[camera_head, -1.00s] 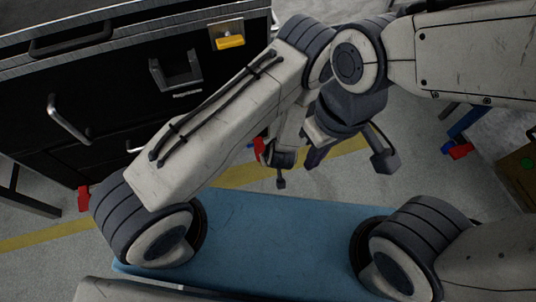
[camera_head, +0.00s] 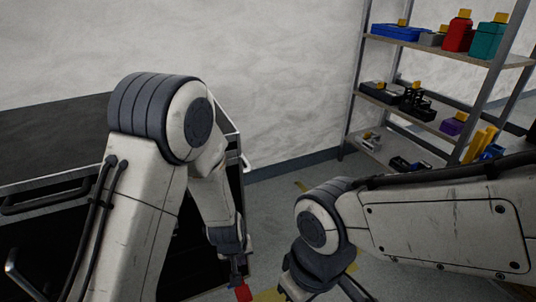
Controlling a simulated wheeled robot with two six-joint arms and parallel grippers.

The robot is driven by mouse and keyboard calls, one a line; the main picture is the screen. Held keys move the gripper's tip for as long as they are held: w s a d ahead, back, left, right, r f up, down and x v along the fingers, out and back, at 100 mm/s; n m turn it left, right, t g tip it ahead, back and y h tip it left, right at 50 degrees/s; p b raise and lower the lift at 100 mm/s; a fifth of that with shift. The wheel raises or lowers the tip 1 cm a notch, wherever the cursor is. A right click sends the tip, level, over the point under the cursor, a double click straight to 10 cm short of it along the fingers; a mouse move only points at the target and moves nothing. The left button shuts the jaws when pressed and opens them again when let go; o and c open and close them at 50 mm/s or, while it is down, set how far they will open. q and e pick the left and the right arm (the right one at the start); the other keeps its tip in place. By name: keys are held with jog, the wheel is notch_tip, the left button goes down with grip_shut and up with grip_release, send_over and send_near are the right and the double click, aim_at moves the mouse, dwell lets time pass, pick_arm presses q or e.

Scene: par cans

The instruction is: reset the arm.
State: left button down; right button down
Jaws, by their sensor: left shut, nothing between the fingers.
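My left arm comes in from the left, bends at a large grey joint and hangs down. Its gripper (camera_head: 237,270) is shut and empty, low in the picture in front of the black cart's right side. My right arm reaches in from the right. Its gripper (camera_head: 320,292) points down at the bottom edge. Its fingers look spread apart, with nothing seen between them, and the tips are cut off by the frame.
A black cart (camera_head: 55,125) with a flat top and handles stands at the left, partly behind my left arm. A shelf rack (camera_head: 440,50) with coloured bins and tools stands at the back right. Grey floor (camera_head: 275,215) lies between them, before a pale wall.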

pick_arm(q)
jog(key=s+a+r+m, duration=0.1)
jog(key=s+a+r, duration=0.3)
jog(key=a+r, duration=0.25)
jog(key=s+a+r+m, duration=0.2)
jog(key=s+a+r, duration=0.25)
jog(key=r, duration=0.35)
jog(key=s+d+r+m+g, duration=0.2)
jog(key=s+d+r+m, duration=0.15)
jog(key=s+d, duration=0.3)
jog(key=s+d+r+m+g, duration=0.1)
jog(key=s+d+r+m, duration=0.1)
jog(key=s+d+m, duration=0.35)
notch_tip(320, 180, up, 36)
jog(key=d+n+p, duration=0.1)
jog(key=n+p, duration=0.1)
jog(key=p, duration=3.4)
jog(key=shift+s+d+f, duration=0.25)
jog(key=shift+s+d, duration=0.1)
jog(key=shift+d, duration=0.05)
